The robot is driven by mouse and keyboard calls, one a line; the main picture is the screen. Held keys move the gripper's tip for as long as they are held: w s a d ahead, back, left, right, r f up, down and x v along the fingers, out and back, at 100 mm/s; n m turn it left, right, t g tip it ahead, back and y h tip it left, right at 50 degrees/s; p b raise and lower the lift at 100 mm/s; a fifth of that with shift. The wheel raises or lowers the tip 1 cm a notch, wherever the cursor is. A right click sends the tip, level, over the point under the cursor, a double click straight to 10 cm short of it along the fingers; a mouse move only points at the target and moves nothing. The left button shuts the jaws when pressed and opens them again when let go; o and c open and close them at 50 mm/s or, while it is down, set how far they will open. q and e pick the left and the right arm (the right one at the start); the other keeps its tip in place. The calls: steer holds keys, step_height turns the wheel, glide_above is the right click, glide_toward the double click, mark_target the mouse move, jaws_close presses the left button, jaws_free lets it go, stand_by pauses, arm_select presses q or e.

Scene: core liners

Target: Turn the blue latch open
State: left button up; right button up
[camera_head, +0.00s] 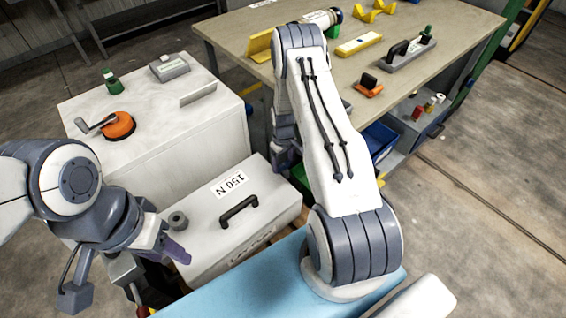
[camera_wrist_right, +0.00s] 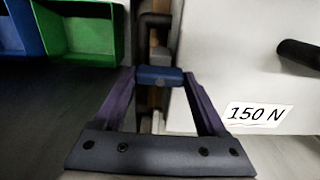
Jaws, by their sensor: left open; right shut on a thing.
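The blue latch (camera_wrist_right: 160,76) shows in the right wrist view as a short blue bar at the side edge of the white 150 N box (camera_wrist_right: 225,65). My right gripper (camera_wrist_right: 159,79) is shut on it, with one purple finger at each end. In the head view my right arm hides the latch and most of that gripper. My left gripper (camera_head: 168,252) is open and empty, near the front left of the white 150 N box (camera_head: 270,200).
The box has a black handle (camera_head: 239,208) on top. A white cabinet (camera_head: 190,135) carries an orange round part (camera_head: 118,126). A workbench (camera_head: 440,40) holds several tools. Green (camera_wrist_right: 85,38) and blue (camera_wrist_right: 18,25) bins lie beside the latch.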

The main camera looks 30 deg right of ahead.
steer(key=shift+m, duration=0.3)
steer(key=m, duration=0.3)
steer(key=shift+b, duration=0.35)
steer(key=m, duration=0.5)
steer(key=m+b, duration=0.1)
steer(key=m, duration=0.3)
steer(key=shift+m, duration=0.3)
steer(key=m, duration=0.4)
steer(key=shift+m, duration=0.3)
steer(key=o, duration=1.3)
